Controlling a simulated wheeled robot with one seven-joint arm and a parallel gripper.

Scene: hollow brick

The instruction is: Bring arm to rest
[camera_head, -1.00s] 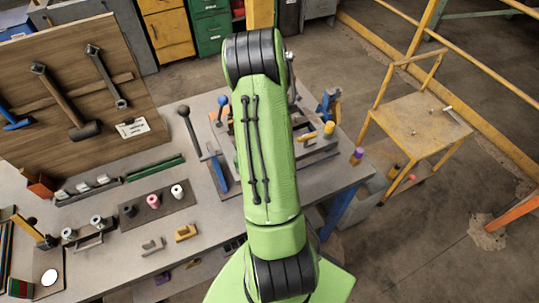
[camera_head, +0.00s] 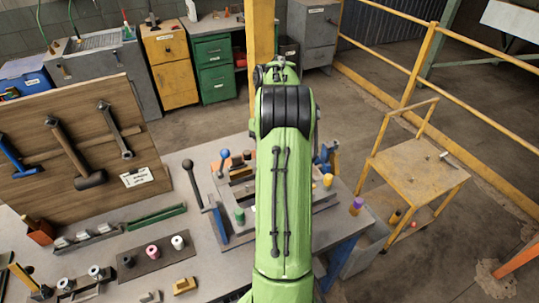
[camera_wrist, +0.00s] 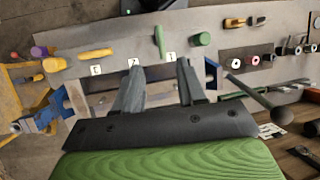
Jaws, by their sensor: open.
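My green arm (camera_head: 284,185) reaches out over the workbench (camera_head: 335,240) in the head view, and it hides my gripper there. In the wrist view my gripper (camera_wrist: 158,68) has two grey fingers spread apart with nothing between them. The fingers point over the bench, above its surface. Beyond them stand a green upright piece (camera_wrist: 159,40), a green cylinder (camera_wrist: 202,39) and a yellow piece (camera_wrist: 95,54), near small white labels. How high the fingers are above the bench is hard to tell.
A black ball-ended lever (camera_head: 191,183) stands left of my arm, and a wooden tool board (camera_head: 90,120) rises at the left. A blue vise (camera_wrist: 40,118) sits at the bench edge. A yellow cart (camera_head: 415,168) is at the right.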

